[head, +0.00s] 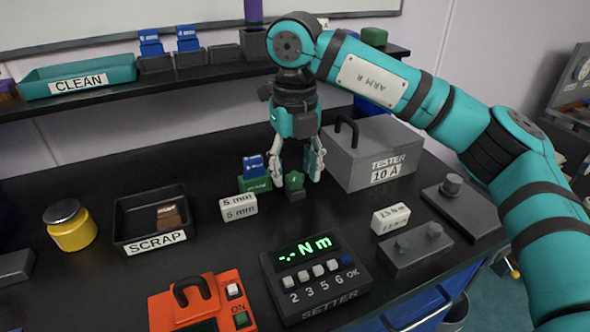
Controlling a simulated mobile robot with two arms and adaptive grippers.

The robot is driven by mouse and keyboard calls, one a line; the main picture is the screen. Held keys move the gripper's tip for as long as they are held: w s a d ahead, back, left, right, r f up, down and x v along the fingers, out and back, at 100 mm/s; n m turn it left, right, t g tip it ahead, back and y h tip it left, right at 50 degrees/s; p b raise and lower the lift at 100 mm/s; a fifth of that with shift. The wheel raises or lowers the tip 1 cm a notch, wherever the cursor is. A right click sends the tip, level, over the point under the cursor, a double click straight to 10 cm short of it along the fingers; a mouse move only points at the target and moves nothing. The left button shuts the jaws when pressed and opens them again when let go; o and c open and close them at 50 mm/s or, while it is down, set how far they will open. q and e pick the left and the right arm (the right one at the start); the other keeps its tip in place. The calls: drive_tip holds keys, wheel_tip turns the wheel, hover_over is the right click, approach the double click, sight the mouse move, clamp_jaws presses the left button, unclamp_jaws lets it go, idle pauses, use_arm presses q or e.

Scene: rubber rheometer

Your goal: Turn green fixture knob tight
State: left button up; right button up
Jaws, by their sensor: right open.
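The green fixture (255,184) stands on the black bench in the middle of the head view, with a blue piece (253,167) upright in it. Its green knob (294,181) is at the right side, on a small dark base. My right gripper (297,175) points straight down from above, with its fingers apart on the left and right of the knob. I cannot tell whether either finger touches it. My left gripper is not in view.
The grey tester box (374,152) stands close to the right of my gripper. The setter (315,279) and an orange device (203,305) are in front. A scrap tray (124,222) is to the left.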

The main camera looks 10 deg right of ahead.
sight(295, 176)
clamp_jaws()
drive_tip(key=m, duration=0.2)
drive_tip(key=shift+m+b, duration=0.3)
drive_tip(key=shift+m, duration=1)
drive_tip(key=shift+c, duration=1.4)
unclamp_jaws()
drive_tip(key=shift+m, duration=0.6)
drive_tip(key=o, duration=0.4)
drive_tip(key=shift+c, duration=0.2)
drive_tip(key=shift+r+p, duration=2.3)
drive_tip(key=shift+r, duration=1.25)
